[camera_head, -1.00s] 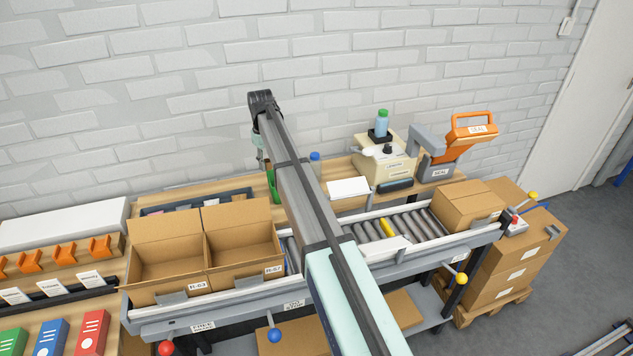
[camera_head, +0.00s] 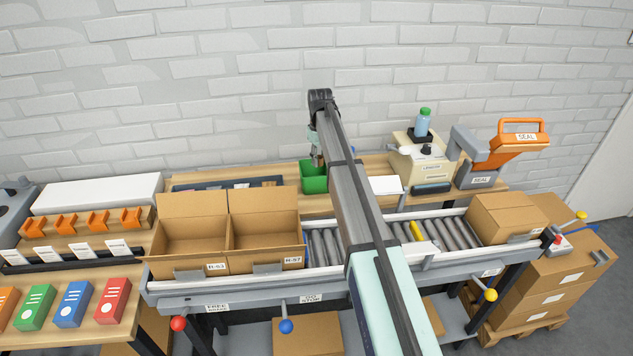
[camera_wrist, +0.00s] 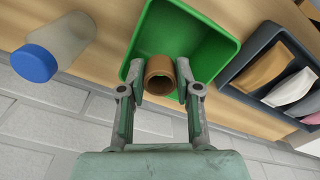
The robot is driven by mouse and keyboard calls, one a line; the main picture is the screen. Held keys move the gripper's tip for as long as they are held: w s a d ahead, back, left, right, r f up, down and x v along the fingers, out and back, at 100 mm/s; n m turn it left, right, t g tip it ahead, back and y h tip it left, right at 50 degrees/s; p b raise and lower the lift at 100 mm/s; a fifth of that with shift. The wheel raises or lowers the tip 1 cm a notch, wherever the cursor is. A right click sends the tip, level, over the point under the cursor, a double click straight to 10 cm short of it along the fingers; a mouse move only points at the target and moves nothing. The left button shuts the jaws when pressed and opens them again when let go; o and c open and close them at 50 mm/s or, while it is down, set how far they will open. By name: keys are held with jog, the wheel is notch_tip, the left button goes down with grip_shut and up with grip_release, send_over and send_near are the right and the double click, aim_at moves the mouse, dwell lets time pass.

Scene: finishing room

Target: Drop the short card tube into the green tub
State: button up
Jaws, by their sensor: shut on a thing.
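My gripper (camera_wrist: 160,90) is shut on the short card tube (camera_wrist: 159,72), a brown ring with its open end showing between the fingertips in the wrist view. The green tub (camera_wrist: 207,50) lies behind the tube in that view, so the tube overlaps its opening. In the head view the green tub (camera_head: 313,181) stands on the wooden bench at the back, with my gripper (camera_head: 316,156) just above it. My arm covers part of the bench right of the tub. How far the tube is above the tub floor is hard to tell.
A bottle with a blue cap (camera_wrist: 35,63) stands left of the tub in the wrist view. A dark tray (camera_wrist: 247,80) with packets lies at its right. Two open cartons (camera_head: 190,265) sit on the roller conveyor (camera_head: 455,232) in front. The wall (camera_head: 230,80) is close behind.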

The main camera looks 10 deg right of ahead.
jog(key=shift+f, duration=0.55)
jog(key=o, duration=0.8)
jog(key=shift+o, duration=0.2)
notch_tip(320, 180, up, 12)
jog(key=shift+a, duration=0.1)
